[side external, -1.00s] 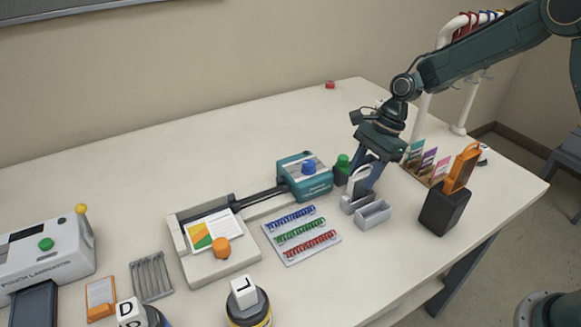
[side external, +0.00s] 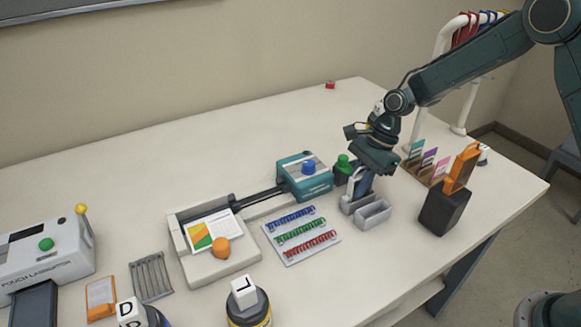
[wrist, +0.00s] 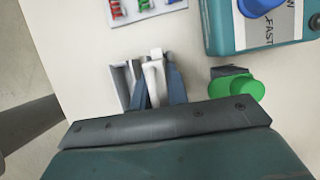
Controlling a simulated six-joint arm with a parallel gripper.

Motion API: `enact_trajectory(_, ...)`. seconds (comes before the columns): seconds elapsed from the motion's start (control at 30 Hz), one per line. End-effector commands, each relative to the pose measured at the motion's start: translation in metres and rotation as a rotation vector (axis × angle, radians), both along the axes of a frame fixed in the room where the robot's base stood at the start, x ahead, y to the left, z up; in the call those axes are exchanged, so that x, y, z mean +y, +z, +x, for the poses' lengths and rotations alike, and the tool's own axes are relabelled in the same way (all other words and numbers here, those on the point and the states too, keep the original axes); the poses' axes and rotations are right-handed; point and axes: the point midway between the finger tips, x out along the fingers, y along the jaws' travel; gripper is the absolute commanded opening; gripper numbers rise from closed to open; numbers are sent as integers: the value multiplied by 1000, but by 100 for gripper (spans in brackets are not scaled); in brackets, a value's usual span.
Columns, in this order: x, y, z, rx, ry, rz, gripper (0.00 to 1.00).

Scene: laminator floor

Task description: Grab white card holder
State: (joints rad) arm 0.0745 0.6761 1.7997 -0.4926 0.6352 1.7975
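The white card holder (wrist: 154,80) stands upright in a grey slotted stand (side external: 374,214), with its looped top showing in the wrist view. My gripper (side external: 360,187) points down at the stand, its blue fingers around the holder. In the wrist view one finger of my gripper (wrist: 158,88) is on each side of the white holder. The fingers look spread; whether they touch it is hard to see. In the side view the fingers and hand hide most of the holder.
A green-topped dark piece (side external: 343,165) and a teal machine with a blue knob (side external: 304,177) stand close on the left. A dark box with an orange tool (side external: 445,210) and a card rack (side external: 424,164) are on the right. A tray of coloured coils (side external: 300,235) lies in front.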

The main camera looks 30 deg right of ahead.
Motion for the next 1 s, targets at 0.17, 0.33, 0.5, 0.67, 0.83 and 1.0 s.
enact_trajectory(0.17, 0, 0, 0, 0, 0, 0, 0)
enact_trajectory(0.33, 0, 0, 0, 0, 0, 0, 0)
enact_trajectory(0.5, 0, 4, 0, -1, 1, 0, 0)
enact_trajectory(0.67, 0, 15, 1, -3, 1, 1, 0)
enact_trajectory(0.83, 0, 38, 1, -4, 0, 0, 0)
enact_trajectory(1.0, 0, 71, 1, -5, 0, 1, 0)
